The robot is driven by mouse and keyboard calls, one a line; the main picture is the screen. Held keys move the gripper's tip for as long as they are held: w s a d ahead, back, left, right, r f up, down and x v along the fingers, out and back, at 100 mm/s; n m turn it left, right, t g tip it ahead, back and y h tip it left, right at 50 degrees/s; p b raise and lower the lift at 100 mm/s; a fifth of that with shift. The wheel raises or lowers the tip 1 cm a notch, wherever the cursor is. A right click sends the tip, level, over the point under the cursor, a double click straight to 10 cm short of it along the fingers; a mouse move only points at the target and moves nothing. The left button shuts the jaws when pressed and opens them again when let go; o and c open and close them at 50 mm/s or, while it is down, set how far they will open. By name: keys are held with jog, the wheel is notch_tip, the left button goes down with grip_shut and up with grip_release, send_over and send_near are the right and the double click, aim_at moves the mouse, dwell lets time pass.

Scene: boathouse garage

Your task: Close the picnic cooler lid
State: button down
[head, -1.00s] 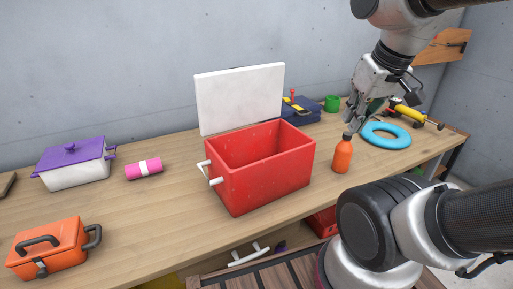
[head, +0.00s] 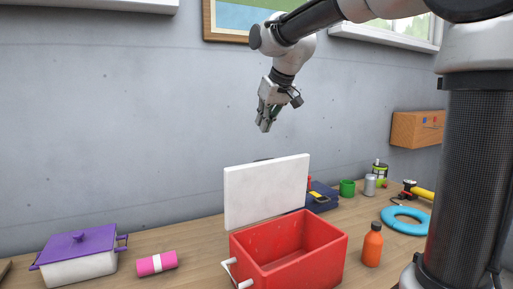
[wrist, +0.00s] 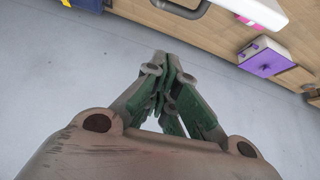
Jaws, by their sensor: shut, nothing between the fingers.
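The picnic cooler is a red open box (head: 290,250) on the wooden workbench, with a white handle at its left side. Its white lid (head: 266,192) stands upright at the back edge, so the cooler is open. My gripper (head: 264,127) is shut and empty, pointing down, above the lid in the picture and apart from it. In the wrist view my gripper's green-padded fingers (wrist: 170,105) are together with nothing between them. A white edge, likely the lid (wrist: 262,10), shows at the top of the wrist view.
On the bench (head: 190,262) stand a purple-lidded white pot (head: 80,255) and a pink roll (head: 157,263) at left. A grey wall (head: 120,130) rises behind.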

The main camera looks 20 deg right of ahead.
jog(key=w+x, duration=0.1)
jog(key=x, duration=0.9)
jog(key=s, duration=0.2)
jog(key=s+d, duration=0.1)
jog(key=s, duration=0.1)
jog(key=shift+s+f, duration=0.2)
jog(key=shift+f, duration=0.05)
jog(key=shift+d, duration=0.1)
